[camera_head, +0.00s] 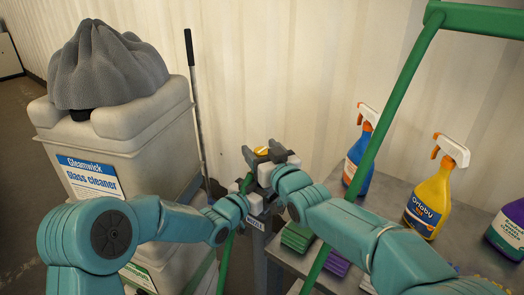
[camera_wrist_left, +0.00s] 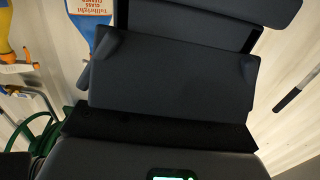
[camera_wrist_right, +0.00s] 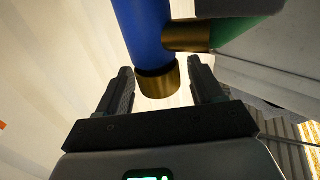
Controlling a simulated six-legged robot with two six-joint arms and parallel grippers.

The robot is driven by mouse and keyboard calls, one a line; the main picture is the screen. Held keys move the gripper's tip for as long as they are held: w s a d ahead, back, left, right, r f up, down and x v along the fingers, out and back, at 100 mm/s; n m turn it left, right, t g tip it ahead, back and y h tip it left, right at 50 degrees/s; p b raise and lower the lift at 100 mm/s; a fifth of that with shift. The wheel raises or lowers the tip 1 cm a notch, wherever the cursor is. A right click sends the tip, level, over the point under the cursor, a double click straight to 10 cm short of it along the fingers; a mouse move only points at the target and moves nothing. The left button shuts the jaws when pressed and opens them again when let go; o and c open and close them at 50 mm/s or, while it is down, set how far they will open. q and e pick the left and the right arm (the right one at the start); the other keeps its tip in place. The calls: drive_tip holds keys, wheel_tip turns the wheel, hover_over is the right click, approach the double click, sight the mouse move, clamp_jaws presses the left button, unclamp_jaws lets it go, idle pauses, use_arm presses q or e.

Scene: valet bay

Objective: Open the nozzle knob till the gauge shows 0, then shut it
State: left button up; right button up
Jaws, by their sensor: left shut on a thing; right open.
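The nozzle shows in the right wrist view as a blue tube (camera_wrist_right: 143,35) with a brass knob (camera_wrist_right: 157,82) at its end. A brass side fitting (camera_wrist_right: 187,36) joins it to a green part. My right gripper (camera_wrist_right: 160,85) is open, with a finger on each side of the knob and gaps between. In the head view my right gripper (camera_head: 263,154) is at the centre, beside a small yellow-orange part (camera_head: 261,150). My left gripper (camera_head: 249,198) is close below and left, shut, apparently on the nozzle; its fingertips and grip are hidden. I cannot make out a gauge.
A post (camera_head: 257,245) with a label stands below the grippers. A cream glass cleaner tank (camera_head: 150,125) with a grey cloth on top stands left. A grey table (camera_head: 400,200) with spray bottles (camera_head: 429,200) and folded cloths (camera_head: 297,237) is right. A green frame (camera_head: 395,95) crosses before it.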

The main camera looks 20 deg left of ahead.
drive_tip(key=c, duration=1)
drive_tip(key=shift+w+r+n+g+y, duration=0.1)
drive_tip(key=shift+r+n+g+y, duration=0.1)
drive_tip(key=shift+n+g+y, duration=0.4)
drive_tip(key=shift+d+n+g+y, duration=0.1)
drive_tip(key=shift+n+g+y, duration=0.9)
drive_tip(key=shift+g, duration=0.2)
drive_tip(key=shift+n+g+y, duration=0.9)
drive_tip(key=shift+n+g, duration=0.3)
drive_tip(key=shift+g, duration=0.6)
drive_tip(key=shift+n+g, duration=0.3)
drive_tip(key=shift+g, duration=0.2)
drive_tip(key=shift+s, duration=0.2)
drive_tip(key=o, duration=1)
drive_tip(key=shift+f, duration=0.15)
